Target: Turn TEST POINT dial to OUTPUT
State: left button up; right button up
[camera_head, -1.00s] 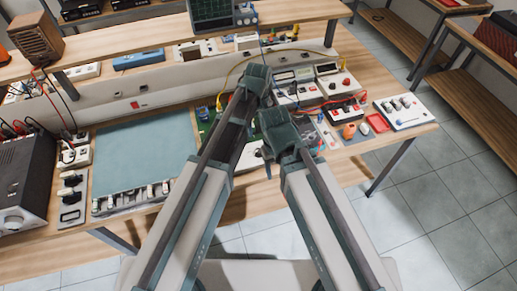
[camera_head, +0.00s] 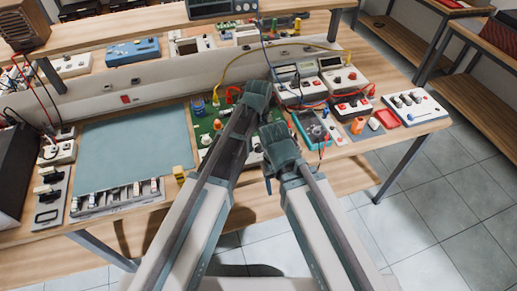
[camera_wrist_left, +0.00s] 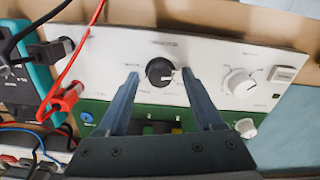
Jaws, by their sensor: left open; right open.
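In the left wrist view a white panel carries a black dial (camera_wrist_left: 160,72) with a pale pointer mark and a white dial (camera_wrist_left: 240,82) to its right. The panel's lettering is too small to read. My left gripper (camera_wrist_left: 165,78) is open, its two fingers on either side of the black dial; whether they touch it I cannot tell. In the head view my left gripper (camera_head: 258,95) is over the bench, and its fingertips and the black dial are hidden. My right gripper (camera_head: 278,145) is lower, near the bench's front edge, with no object seen in it.
A green circuit board (camera_head: 207,122) lies left of my left gripper. A teal meter (camera_head: 312,128) with leads and a white switch box (camera_head: 410,106) stand to the right. A red plug (camera_wrist_left: 66,98) and cables sit left of the panel. The blue-green mat (camera_head: 140,150) is clear.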

pick_arm(q)
jog(key=shift+f, duration=0.15)
grip_shut()
dwell(0.4)
jog(key=m, duration=0.7)
jog(key=shift+m, duration=0.3)
jog(key=m, duration=0.4)
jog(key=shift+m, duration=2)
